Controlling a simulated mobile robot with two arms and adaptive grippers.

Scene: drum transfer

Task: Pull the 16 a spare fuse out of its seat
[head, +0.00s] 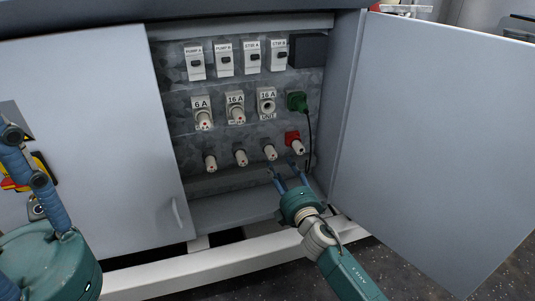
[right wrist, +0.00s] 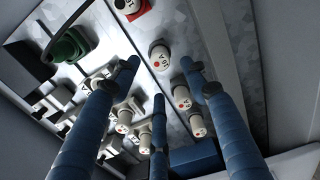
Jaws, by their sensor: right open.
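A row of pale spare fuses sits low on the metal panel. The one nearest the red holder, a pale fuse (head: 270,152), is likely the 16 A spare, but its marking is too small to read surely. In the right wrist view this fuse (right wrist: 160,57) stands in its seat, beyond and between the fingertips. My right gripper (head: 281,169) is open and empty, just below that fuse and not visibly touching it. Its blue fingers (right wrist: 159,72) are spread in the wrist view. My left gripper (head: 26,158) is partly in view at the left, its opening unclear.
Above are fuse seats marked 6 A (head: 203,113) and 16 A (head: 236,108), a 16 A ring-shaped seat (head: 267,103), and a green plug (head: 297,101) with a hanging cable. The red holder (head: 293,139) is close right. An open door (head: 440,140) bounds the right side.

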